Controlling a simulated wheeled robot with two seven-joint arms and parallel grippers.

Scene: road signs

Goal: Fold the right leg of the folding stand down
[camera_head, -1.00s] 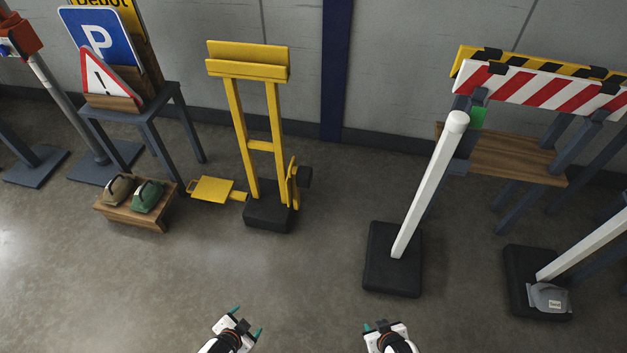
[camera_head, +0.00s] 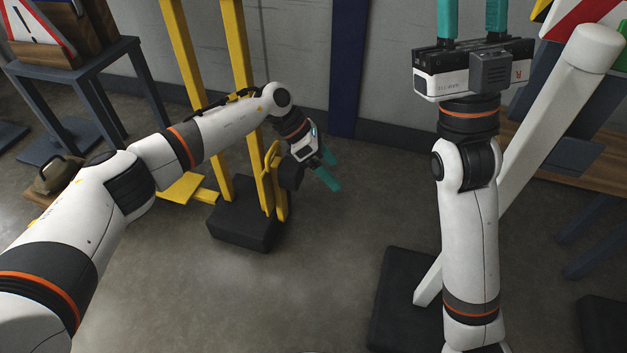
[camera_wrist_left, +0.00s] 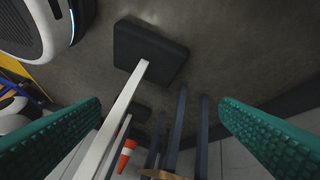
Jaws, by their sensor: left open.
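The yellow folding stand (camera_head: 184,55) rises from a black base block (camera_head: 243,226) at left of centre in the head view. Its left leg (camera_head: 185,188) lies flat and low, partly behind my left arm. Its right leg (camera_head: 269,182) stands upright against the right side of the stand, with a dark knob on it. My left gripper (camera_head: 333,171) is just right of that leg, fingers apart and empty, pointing away from it down to the right. In the left wrist view the space between the fingers is empty. My right gripper (camera_head: 471,18) is raised, fingers apart and empty.
A thick white post (camera_head: 568,110) on a black base (camera_head: 394,295) leans behind my right arm; both also show in the left wrist view. A wooden bench (camera_head: 537,155) is at right. A sign table (camera_head: 75,68) is at left. Floor between the stand and post is clear.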

